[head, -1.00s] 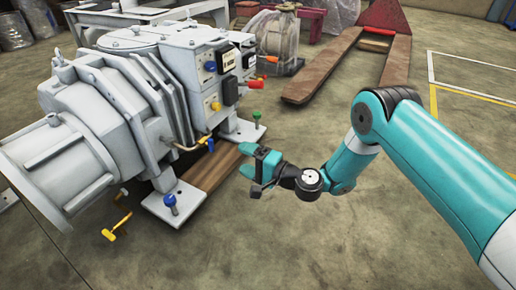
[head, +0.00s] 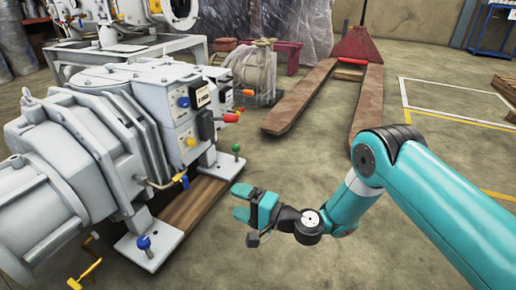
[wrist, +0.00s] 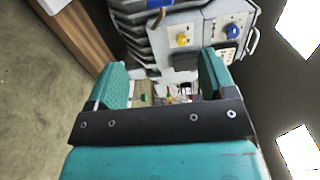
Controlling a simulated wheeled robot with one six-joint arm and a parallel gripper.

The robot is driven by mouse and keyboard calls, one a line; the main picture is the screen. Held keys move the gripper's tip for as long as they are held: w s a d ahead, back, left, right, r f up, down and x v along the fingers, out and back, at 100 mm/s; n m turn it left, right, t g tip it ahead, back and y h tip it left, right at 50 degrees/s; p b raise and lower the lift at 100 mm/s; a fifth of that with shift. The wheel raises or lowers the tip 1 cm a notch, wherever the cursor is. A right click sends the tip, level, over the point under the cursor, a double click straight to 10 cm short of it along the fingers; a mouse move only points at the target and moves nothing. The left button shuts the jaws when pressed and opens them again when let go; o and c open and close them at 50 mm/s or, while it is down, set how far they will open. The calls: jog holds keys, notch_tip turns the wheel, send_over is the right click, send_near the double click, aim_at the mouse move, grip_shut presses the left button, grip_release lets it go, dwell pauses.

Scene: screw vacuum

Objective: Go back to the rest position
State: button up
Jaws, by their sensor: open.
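My gripper (head: 240,202) is open, with nothing between its two teal fingers. In the head view it hangs over bare floor, to the right of the grey screw vacuum pump (head: 100,130) and apart from it. In the wrist view my gripper (wrist: 165,85) has its fingers spread, and the pump's panel (wrist: 200,40) with a yellow knob and a blue knob shows beyond them. The pump stands on feet over a wooden beam (head: 190,215). A blue knob (head: 143,242) and a green knob (head: 236,149) sit on its feet.
A red pallet jack (head: 355,45) with brown forks stands at the back. A plastic-wrapped machine (head: 255,72) is left of it. A yellow-handled part (head: 84,275) is at the lower left. The floor right of the pump is open, with painted lines at far right.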

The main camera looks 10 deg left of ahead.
jog(key=s+d+r+n+g+h+p, duration=0.25)
jog(key=r+n+p, duration=0.25)
jog(key=r, duration=0.8)
jog(key=s+d+r+n+g+h+p, duration=0.2)
jog(key=s+r+n+g+p, duration=0.15)
jog(key=r, duration=1.05)
jog(key=s+d+r+n+h+p, duration=0.1)
jog(key=s+d+r+h+p, duration=0.4)
jog(key=s+d+r, duration=0.4)
jog(key=s+d+r+n+h+p, duration=0.2)
jog(key=s+d+r+h+p, duration=0.35)
jog(key=s+d, duration=0.55)
notch_tip(320, 180, up, 38)
jog(key=w+y+p, duration=0.1)
jog(key=y+p, duration=0.1)
jog(key=p, duration=3.6)
jog(key=shift+r, duration=0.25)
jog(key=shift+w+d+m, duration=0.1)
jog(key=shift+m, duration=0.15)
